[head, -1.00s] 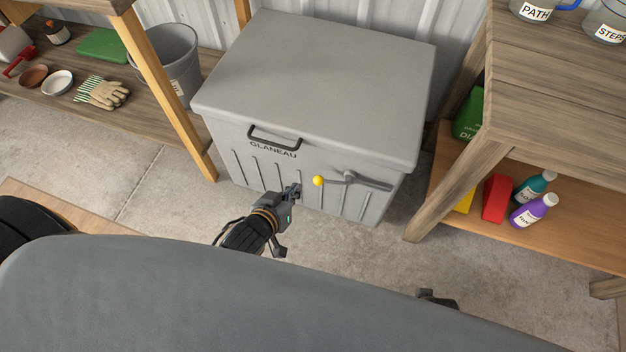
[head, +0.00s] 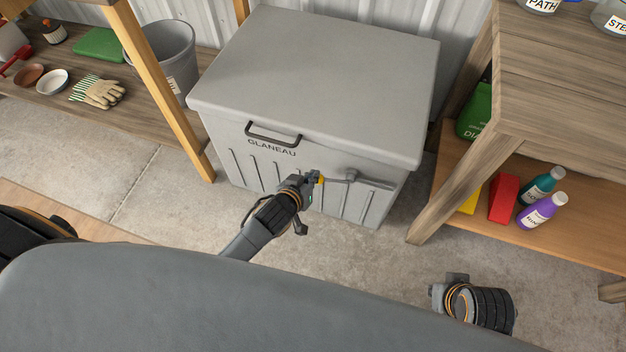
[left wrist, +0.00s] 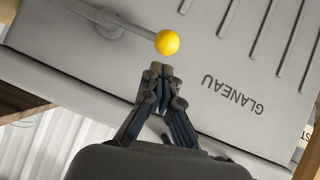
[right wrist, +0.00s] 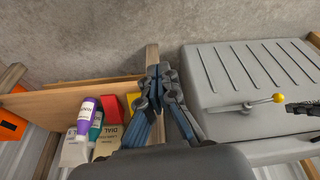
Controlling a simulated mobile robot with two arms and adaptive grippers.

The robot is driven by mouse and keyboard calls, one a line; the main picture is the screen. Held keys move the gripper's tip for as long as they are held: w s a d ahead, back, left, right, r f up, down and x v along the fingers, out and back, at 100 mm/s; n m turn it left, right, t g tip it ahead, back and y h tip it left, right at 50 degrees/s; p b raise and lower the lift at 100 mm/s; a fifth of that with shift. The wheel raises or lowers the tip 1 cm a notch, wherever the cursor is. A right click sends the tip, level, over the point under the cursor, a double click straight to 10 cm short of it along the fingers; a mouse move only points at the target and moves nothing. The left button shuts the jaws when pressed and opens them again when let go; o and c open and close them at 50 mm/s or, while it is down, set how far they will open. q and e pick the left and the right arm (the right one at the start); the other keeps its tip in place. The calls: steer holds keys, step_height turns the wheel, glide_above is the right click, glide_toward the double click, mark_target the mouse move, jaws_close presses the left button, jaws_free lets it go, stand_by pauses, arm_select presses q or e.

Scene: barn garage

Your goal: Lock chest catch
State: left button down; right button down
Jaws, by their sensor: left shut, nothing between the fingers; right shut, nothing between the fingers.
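The grey chest (head: 320,80) stands on the floor with its lid down; a dark handle (head: 274,134) is on its front. The catch is a grey lever (head: 350,175) on the chest front, lying roughly level, with a yellow ball end. The yellow ball (left wrist: 167,42) shows whole in the left wrist view; in the head view my left gripper (head: 316,178) partly covers it. My left gripper is shut and empty, its tips right by the ball; contact cannot be told. My right gripper (right wrist: 157,72) is shut and empty, away from the chest. The right wrist view also shows the lever (right wrist: 235,107).
A wooden shelf unit (head: 565,100) stands close to the right of the chest, with a red box (head: 503,198) and bottles (head: 541,212) low down. A shelf at left holds a bucket (head: 170,60) and gloves (head: 103,93). Concrete floor in front is clear.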

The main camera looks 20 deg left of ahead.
arm_select(q)
steer(key=shift+w+d+f, duration=0.1)
steer(key=shift+d+f, duration=0.05)
steer(key=shift+f, duration=0.4)
arm_select(e)
steer(key=shift+v, duration=0.95)
arm_select(q)
steer(key=shift+f, duration=0.1)
